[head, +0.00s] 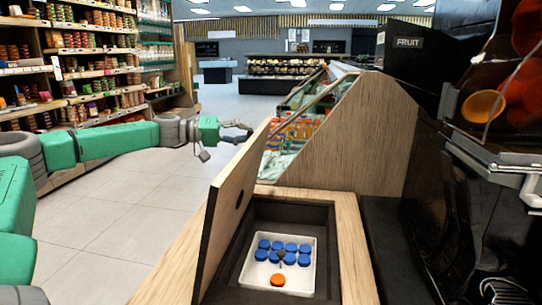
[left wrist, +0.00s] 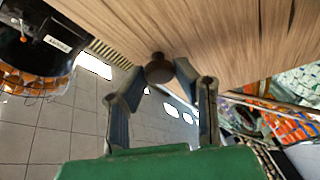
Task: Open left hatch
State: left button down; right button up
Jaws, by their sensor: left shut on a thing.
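The left hatch (head: 232,200) is a wooden lid with a dark edge, standing raised and tilted at the left side of a dark compartment in the counter. My left gripper (head: 246,131) is by the hatch's upper far corner. In the left wrist view, the gripper (left wrist: 160,76) has its two fingers closed around a round dark brown knob (left wrist: 159,69) at the hatch's wooden face (left wrist: 225,35). In the head view that knob is hidden. My right gripper is not in view.
The open compartment holds a white tray (head: 309,265) with several blue caps (head: 275,255) and one orange cap (head: 278,280). A wooden panel (head: 345,130) stands behind it. The dark juicer (head: 455,100) is at the right. Shelves (head: 85,60) stand left, with free floor (head: 150,190) between.

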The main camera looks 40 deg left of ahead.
pick_arm(q)
jog(key=s+a+f+n+t+h+b, duration=0.2)
jog(key=s+a+t+b, duration=0.1)
jog(key=s+a+b, duration=0.3)
jog(key=a+b, duration=0.2)
jog(key=a, duration=0.2)
jog(key=shift+t, duration=0.3)
jog(key=c, duration=1.3)
grip_release()
jog(key=shift+o, duration=0.2)
jog(key=shift+r, duration=0.15)
jog(key=v, duration=1.2)
jog(key=shift+f, duration=0.35)
jog(key=shift+w+a, duration=0.15)
